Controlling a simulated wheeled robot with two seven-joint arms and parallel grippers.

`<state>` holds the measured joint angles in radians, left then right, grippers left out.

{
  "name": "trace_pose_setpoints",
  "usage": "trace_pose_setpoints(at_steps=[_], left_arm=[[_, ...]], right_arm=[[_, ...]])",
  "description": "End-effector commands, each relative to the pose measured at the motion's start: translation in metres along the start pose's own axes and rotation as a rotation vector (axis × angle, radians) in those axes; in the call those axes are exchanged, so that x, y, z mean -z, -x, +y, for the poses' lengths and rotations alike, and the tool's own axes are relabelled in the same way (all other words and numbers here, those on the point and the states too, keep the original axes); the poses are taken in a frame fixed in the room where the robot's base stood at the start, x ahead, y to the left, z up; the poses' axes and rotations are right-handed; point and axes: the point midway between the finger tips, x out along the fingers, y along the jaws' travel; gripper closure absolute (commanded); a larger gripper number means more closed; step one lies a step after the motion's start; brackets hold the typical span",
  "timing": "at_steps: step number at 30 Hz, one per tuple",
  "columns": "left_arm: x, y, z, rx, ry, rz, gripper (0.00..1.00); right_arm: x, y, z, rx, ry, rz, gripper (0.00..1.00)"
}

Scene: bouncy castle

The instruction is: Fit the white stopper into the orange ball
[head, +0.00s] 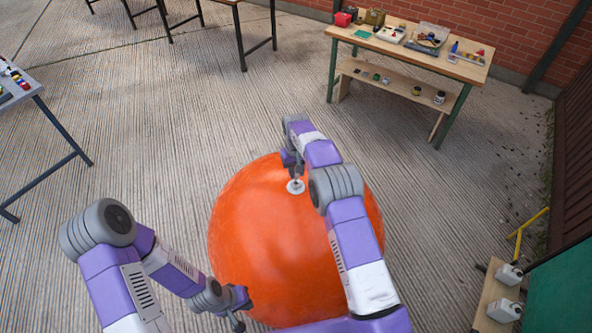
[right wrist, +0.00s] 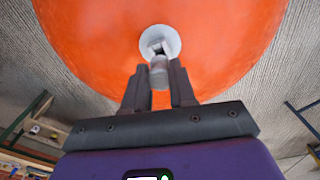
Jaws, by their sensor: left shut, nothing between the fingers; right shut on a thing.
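The large orange ball (head: 262,235) stands on the ground in front of me and fills the top of the right wrist view (right wrist: 90,40). A white round disc (head: 296,187) sits on its upper side and also shows in the right wrist view (right wrist: 172,38). My right gripper (head: 293,168) is over the disc, shut on the pale stopper (right wrist: 158,72), which points at the disc's middle. I cannot tell how far the stopper is in. My left gripper (head: 238,314) is shut and empty, low beside the ball's near left side.
A wooden workbench (head: 400,50) with tools and boxes stands at the back right. A table (head: 22,92) is at the left edge. White containers (head: 505,290) are on a low plank at the lower right. The ribbed ground around the ball is clear.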

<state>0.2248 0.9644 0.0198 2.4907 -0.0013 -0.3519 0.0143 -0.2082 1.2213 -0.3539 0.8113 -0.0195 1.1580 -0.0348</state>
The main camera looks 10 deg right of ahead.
Motion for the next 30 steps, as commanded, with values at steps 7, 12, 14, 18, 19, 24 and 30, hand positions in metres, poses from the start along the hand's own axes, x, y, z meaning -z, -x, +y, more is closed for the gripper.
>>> trace_pose_setpoints(at_steps=[7, 12, 14, 18, 19, 24, 30], left_arm=[[0.0, -0.005, -0.002, 0.0, 0.0, 0.0, 1.0], [0.0, -0.008, -0.003, 0.0, 0.0, 0.0, 1.0], [0.0, -0.009, -0.003, 0.0, 0.0, 0.0, 1.0], [0.001, -0.012, -0.004, 0.0, 0.0, 0.0, 1.0], [0.001, -0.012, -0.005, 0.0, 0.0, 0.0, 1.0], [0.001, -0.015, -0.006, 0.0, 0.0, 0.0, 1.0], [0.001, -0.019, -0.007, 0.0, 0.0, 0.0, 1.0]], right_arm=[[0.0, -0.009, 0.0, 0.0, 0.0, -0.001, 1.0], [0.0, -0.014, 0.0, 0.0, 0.0, -0.001, 1.0], [0.0, -0.015, 0.0, 0.0, 0.0, -0.001, 1.0], [0.0, -0.02, 0.0, 0.0, 0.0, -0.001, 1.0], [0.0, -0.021, 0.0, 0.0, 0.0, -0.001, 1.0], [0.0, -0.026, 0.0, 0.0, 0.0, -0.001, 1.0], [0.0, -0.032, 0.0, 0.0, 0.0, 0.0, 1.0]])
